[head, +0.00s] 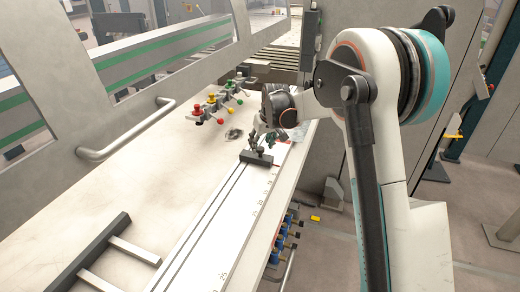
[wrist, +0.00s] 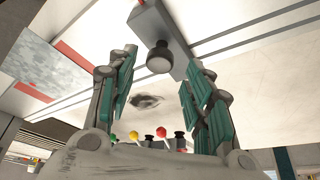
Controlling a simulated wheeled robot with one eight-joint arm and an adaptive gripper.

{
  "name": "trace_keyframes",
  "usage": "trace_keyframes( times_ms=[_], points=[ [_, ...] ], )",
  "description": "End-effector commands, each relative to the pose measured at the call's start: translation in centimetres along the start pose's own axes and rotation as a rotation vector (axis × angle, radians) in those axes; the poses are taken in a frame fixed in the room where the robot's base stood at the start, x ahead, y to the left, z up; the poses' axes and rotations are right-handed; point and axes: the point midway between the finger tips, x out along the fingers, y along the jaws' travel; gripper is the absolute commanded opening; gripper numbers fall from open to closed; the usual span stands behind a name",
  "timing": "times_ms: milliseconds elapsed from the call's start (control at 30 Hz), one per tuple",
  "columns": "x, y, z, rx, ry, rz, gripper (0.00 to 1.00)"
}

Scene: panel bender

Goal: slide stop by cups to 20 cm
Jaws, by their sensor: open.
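The stop (head: 257,158) is a dark block with a round knob on top, sitting across the slotted rail (head: 218,208) at the far end of the white scale strip. In the wrist view, my open gripper (wrist: 162,60) has a teal-padded finger on each side of the stop's dark knob (wrist: 159,60); the grey stop body (wrist: 155,22) lies beyond. I cannot tell whether a finger touches the knob. No cups are clearly identifiable.
Several clamps with red, yellow and green knobs (head: 211,99) stand left of my gripper. A dark smudge (head: 234,134) marks the table. A dark bar frame (head: 100,250) lies near left. A handle (head: 130,136) runs along the machine. The rail toward the viewer is clear.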

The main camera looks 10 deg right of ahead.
Motion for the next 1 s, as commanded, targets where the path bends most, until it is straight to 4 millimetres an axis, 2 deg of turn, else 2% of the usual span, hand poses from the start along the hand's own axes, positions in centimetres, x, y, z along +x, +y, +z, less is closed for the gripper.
trace_keyframes(
  times_ms=[33, 200, 567, 767, 1000],
  points=[
    [0.8, 0.0, 0.0, 0.000, 0.000, 0.000, 0.47],
    [2.2, 0.0, 0.0, 0.000, 0.000, 0.000, 0.47],
    [2.5, 0.0, 0.0, 0.000, 0.000, 0.000, 0.47],
    [2.5, 0.0, 0.0, 0.000, 0.000, 0.000, 0.01],
    [2.4, -0.3, 0.2, -0.001, 0.000, -0.001, 0.00]
  ],
)
